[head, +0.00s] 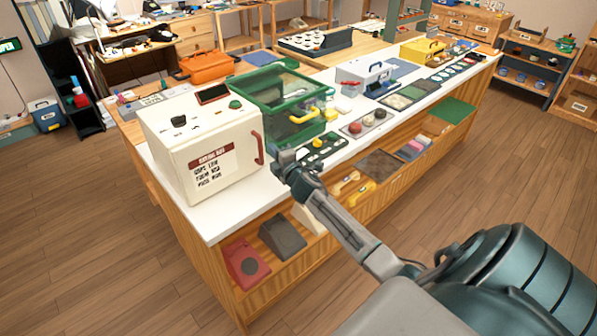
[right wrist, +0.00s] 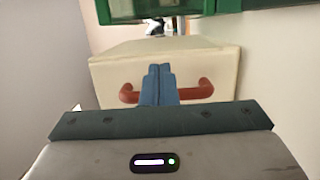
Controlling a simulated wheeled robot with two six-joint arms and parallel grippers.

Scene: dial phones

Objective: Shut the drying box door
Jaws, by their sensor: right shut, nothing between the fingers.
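The drying box (head: 165,140) is a cream box with dark knobs on top, standing at the near left end of the white counter. Its front door (head: 190,175) bears a dark red-headed label and a red handle (head: 258,148). The door looks flush with the box, though a small gap cannot be ruled out. My right gripper (head: 279,166) is just right of the handle. In the right wrist view its blue fingers (right wrist: 160,84) are together and empty, overlapping the middle of the red handle (right wrist: 128,93). Whether they touch it is unclear. My left gripper is out of view.
A green-framed clear case (head: 280,95) with a yellow handle stands right behind the box. A tray of knobs (head: 324,147) lies near my gripper on the counter (head: 225,220). Shelves below hold a red phone (head: 246,263) and a grey one (head: 282,236).

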